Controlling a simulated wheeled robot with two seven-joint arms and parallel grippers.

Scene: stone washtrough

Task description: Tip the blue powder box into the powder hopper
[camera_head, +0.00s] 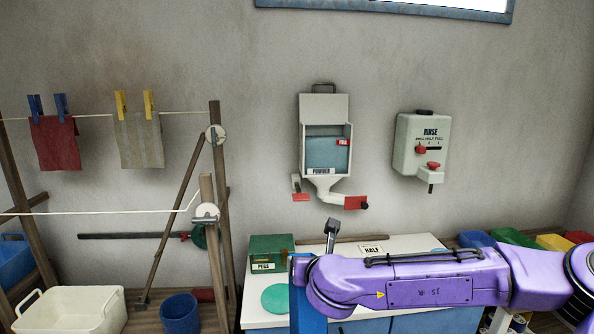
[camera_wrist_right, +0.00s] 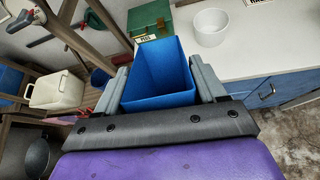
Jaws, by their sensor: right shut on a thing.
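The powder hopper (camera_head: 326,170) hangs on the wall in the head view. It is a pale box with a POWDER label, a blue fill behind its front opening and a red FULL tag. A spout and red tabs are below it. My right gripper (camera_wrist_right: 162,82) is shut on the blue powder box (camera_wrist_right: 165,72), a finger on each side. Its open mouth shows plain blue inner walls; I cannot tell any powder in it. In the head view the box (camera_head: 299,312) is partly hidden by my purple right arm, below the hopper and apart from it. My left gripper is not in view.
A white counter (camera_head: 425,245) runs below the hopper with a green PEGS box (camera_head: 270,249), a green disc (camera_head: 276,298) and a HALF label. A pale RINSE dispenser (camera_head: 421,146) hangs right of the hopper. A wooden drying rack (camera_head: 216,170) stands left. The wall between is clear.

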